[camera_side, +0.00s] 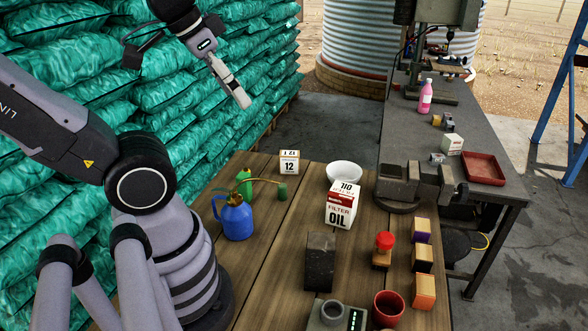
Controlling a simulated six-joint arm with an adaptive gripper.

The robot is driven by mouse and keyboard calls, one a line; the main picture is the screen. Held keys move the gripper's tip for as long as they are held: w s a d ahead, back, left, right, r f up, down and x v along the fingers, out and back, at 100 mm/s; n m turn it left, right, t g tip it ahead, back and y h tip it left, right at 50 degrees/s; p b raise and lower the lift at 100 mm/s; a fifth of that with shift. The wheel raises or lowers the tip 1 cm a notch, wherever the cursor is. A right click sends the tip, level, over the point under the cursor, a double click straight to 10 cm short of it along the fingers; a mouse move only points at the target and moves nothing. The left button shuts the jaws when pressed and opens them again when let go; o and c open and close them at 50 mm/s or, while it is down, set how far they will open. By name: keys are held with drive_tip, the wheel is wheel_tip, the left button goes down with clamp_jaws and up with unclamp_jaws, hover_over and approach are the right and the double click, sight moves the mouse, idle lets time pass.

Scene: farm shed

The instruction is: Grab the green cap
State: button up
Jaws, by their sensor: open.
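A small dark green cap-like piece (282,192) shows at the right end of the thin spout of a blue oil can (238,221). I cannot tell whether it sits on the spout tip or stands behind it. A brighter green object (244,181), perhaps a bottle, stands just behind the can and is partly hidden by it. My gripper (241,97) is high above the wooden table, up and left of both green things, pointing down to the right. It is open, with nothing seen in it.
On the wooden table (262,255) stand a white "12" box (289,162), a white bowl (344,173), an oil filter box (341,206), a dark block (320,262), a red-topped piece (384,250), a red cup (387,309) and several small boxes. Green sacks (60,125) are stacked at left.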

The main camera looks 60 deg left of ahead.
drive_tip(key=w+a+f+n+g, duration=0.25)
drive_tip(key=w+a, duration=0.25)
drive_tip(key=w, duration=0.5)
drive_tip(key=n+g, duration=0.3)
drive_tip(key=n, duration=0.6)
hover_over(282, 185)
drive_tip(key=shift+m, duration=0.25)
wheel_tip(282, 185, down, 31)
drive_tip(key=shift+r, duration=0.1)
drive_tip(key=shift+a+f, duration=0.1)
drive_tip(key=shift+f, duration=2.95)
drive_tip(key=shift+c, duration=0.3)
drive_tip(key=c, duration=0.9)
drive_tip(key=shift+o, duration=0.2)
